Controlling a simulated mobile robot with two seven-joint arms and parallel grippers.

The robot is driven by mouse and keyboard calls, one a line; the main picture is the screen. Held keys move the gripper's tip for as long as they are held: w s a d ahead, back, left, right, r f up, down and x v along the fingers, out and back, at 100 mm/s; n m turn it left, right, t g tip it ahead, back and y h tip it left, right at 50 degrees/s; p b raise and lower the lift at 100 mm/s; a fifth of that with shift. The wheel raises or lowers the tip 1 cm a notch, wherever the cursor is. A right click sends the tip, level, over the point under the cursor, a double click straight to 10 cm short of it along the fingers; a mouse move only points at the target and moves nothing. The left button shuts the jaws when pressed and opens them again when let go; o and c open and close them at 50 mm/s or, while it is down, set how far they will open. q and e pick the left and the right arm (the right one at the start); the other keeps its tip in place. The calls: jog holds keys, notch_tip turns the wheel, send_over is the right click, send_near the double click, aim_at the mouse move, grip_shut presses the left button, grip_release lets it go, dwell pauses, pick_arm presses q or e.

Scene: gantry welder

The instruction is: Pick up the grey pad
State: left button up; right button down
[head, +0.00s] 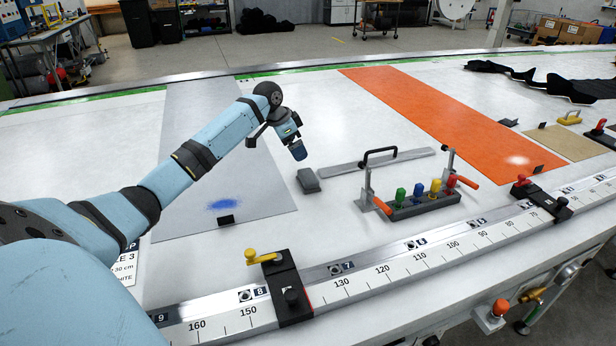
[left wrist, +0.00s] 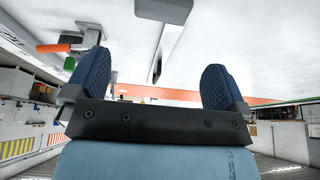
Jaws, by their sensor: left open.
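The grey pad (head: 308,180) is a small dark grey block lying on the white table, just right of the pale grey sheet. In the left wrist view the grey pad (left wrist: 165,9) shows at the top edge, partly cut off, beyond the fingertips. My left gripper (head: 298,150) is above and slightly behind the pad, apart from it. In the left wrist view its two blue fingers (left wrist: 155,75) are spread wide with nothing between them. My right gripper is not in either view.
A metal bar with a black handle (head: 347,168) lies right of the pad. A clamp rack with coloured knobs (head: 424,206) stands in front of the bar. A ruler rail (head: 386,272) with a yellow-handled stop (head: 282,288) runs along the near edge. White table is clear left of the rack.

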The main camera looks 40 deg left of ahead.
aim_at(308, 175)
pick_arm(q)
jog(key=x, duration=0.8)
jog(key=shift+a+f, duration=0.1)
jog(key=shift+f, duration=0.15)
jog(key=x, duration=0.4)
jog(key=shift+a+f, duration=0.1)
jog(key=shift+f, duration=0.25)
jog(key=shift+s, duration=0.1)
jog(key=c, duration=0.5)
